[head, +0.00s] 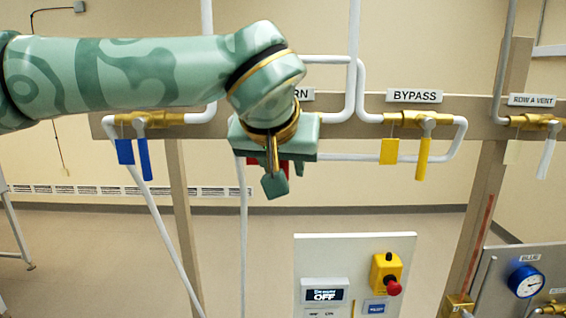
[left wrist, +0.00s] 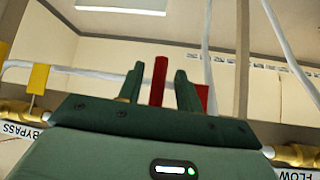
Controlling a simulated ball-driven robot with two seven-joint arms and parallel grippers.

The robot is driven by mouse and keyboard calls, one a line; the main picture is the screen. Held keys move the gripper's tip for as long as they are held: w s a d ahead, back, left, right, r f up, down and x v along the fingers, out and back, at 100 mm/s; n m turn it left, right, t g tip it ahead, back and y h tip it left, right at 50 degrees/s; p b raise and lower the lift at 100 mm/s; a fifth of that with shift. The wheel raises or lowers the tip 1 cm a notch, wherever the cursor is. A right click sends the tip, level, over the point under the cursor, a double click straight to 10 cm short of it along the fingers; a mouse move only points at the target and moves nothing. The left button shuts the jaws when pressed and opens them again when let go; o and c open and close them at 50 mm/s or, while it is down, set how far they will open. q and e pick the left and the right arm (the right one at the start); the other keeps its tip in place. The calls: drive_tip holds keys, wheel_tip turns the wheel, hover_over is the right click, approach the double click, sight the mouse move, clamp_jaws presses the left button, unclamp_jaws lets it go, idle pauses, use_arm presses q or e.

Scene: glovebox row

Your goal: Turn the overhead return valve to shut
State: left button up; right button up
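The handle hangs down, across the line of the pipe. A red tag (left wrist: 203,97) shows beside one finger. In the head view my left gripper (head: 275,182) is in front of the valve, with bits of red behind it. My right gripper is not in view.
A blue-handled valve (head: 145,158) is to the left and the yellow-handled bypass valve (head: 422,158) to the right, beside its yellow tag (head: 389,151). The white-handled vent valve (head: 546,158) is farther right. A control panel (head: 345,250) with a red button stands below.

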use_arm(q)
drive_tip(key=shift+r, duration=0.1)
drive_tip(key=shift+s+r, duration=0.2)
drive_tip(key=shift+s, duration=0.05)
drive_tip(key=b+v, duration=0.3)
drive_tip(key=v, duration=1.2)
drive_tip(key=shift+s+r, duration=0.15)
drive_tip(key=shift+s, duration=0.05)
